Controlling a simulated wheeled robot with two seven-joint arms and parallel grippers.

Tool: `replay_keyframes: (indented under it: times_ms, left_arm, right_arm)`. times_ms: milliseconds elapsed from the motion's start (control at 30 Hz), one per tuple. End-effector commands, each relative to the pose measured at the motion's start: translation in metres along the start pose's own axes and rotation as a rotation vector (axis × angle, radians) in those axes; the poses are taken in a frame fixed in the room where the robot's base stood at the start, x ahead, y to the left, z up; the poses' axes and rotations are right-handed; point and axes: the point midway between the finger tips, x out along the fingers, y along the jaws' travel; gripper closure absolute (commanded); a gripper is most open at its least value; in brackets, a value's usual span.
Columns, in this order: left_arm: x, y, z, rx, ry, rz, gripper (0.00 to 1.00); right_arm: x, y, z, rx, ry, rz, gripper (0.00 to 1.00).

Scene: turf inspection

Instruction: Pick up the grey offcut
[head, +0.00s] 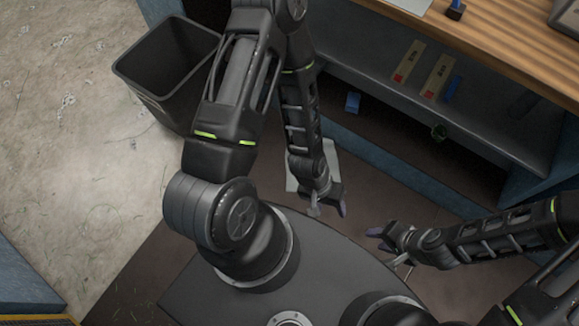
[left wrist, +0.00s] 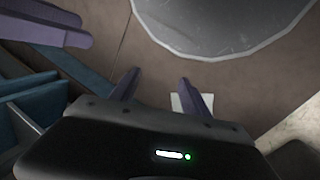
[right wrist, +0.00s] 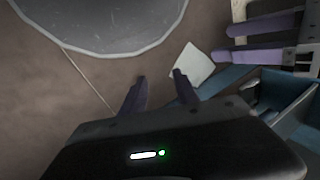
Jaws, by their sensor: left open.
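A flat, pale grey offcut (head: 328,160) lies on the brown floor, partly hidden behind my left forearm in the head view. It also shows as a pale four-sided patch in the right wrist view (right wrist: 190,65). In the left wrist view, a pale piece (left wrist: 178,102) shows beside and behind the right-hand finger. My left gripper (head: 328,207) is open and empty, near the offcut and apart from it. My right gripper (head: 380,239) is open and empty, lower right of the left one. Its fingers show apart in the right wrist view (right wrist: 158,88).
A black bin (head: 150,90) stands at upper left on pale, littered ground. At upper right, a wooden-topped bench (head: 490,45) has a grey shelf (head: 345,50) with tags. The two grippers are close together.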

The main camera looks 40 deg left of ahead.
Motion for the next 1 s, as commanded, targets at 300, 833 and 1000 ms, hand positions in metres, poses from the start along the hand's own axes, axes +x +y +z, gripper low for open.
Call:
replay_keyframes:
  times_ms: [300,833,1000]
  left_arm:
    - [0.146,-0.136,-0.055,-0.928,0.06,-0.225,0.27]
    - [0.318,-0.312,-0.201,-2.69,0.467,-0.066,0.27]
    - [0.318,-0.316,-0.212,-2.787,0.48,-0.019,0.27]
  right_arm:
    - [0.112,0.049,-0.007,0.011,0.018,0.008,0.64]
    - [0.271,0.12,-0.021,0.029,0.054,0.023,0.64]
    - [0.272,0.122,-0.021,0.03,0.056,0.024,0.64]
